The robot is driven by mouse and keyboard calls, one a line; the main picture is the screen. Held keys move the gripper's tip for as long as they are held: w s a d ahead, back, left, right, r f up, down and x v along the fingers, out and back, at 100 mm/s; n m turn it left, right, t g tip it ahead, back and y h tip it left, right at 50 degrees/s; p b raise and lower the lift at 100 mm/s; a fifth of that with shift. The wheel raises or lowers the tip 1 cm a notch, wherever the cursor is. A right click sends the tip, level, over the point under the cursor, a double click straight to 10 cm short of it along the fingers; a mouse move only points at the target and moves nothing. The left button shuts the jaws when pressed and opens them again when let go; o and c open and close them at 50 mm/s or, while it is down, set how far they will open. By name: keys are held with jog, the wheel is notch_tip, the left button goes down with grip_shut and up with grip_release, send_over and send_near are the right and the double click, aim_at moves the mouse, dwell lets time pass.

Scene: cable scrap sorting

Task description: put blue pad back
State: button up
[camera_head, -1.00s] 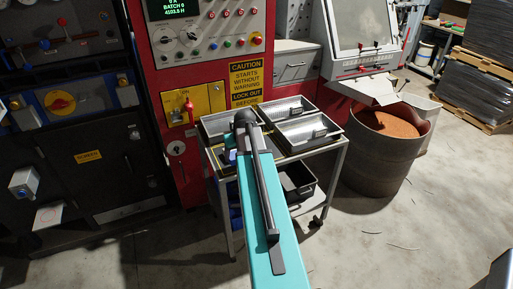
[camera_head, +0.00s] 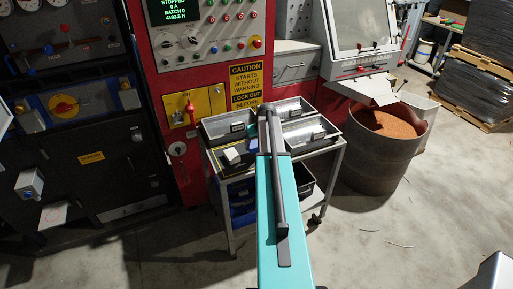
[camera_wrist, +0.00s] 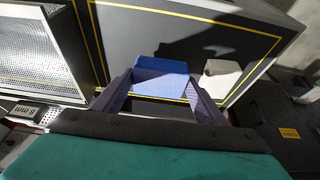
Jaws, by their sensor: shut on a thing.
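In the wrist view, the blue pad (camera_wrist: 160,78) is a blue block between the two fingers of my gripper (camera_wrist: 160,100), which is shut on it. The pad is over a dark surface with yellow outlines (camera_wrist: 125,40); I cannot tell whether it touches that surface. A white block (camera_wrist: 219,80) stands apart, just right of the pad. In the head view, the white block (camera_head: 233,155) is at the cart's front left. My arm hides most of my gripper and the blue pad there.
Metal trays (camera_head: 310,134) stand on the cart beside and behind my arm. A perforated metal tray (camera_wrist: 38,55) is at the left in the wrist view. A red machine panel (camera_head: 215,75) rises behind the cart. A drum of copper-coloured scrap (camera_head: 385,150) stands to the right.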

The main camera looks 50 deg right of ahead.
jog(key=shift+d, duration=0.25)
jog(key=shift+f, duration=0.1)
jog(key=shift+f+p, duration=1.05)
jog(key=shift+f, duration=0.65)
jog(key=shift+f, duration=0.15)
jog(key=o, duration=0.9)
jog(key=shift+o, duration=0.2)
jog(key=shift+r, duration=0.2)
jog(key=b+v, duration=0.3)
jog(key=v, duration=0.9)
jog(key=shift+b, duration=0.4)
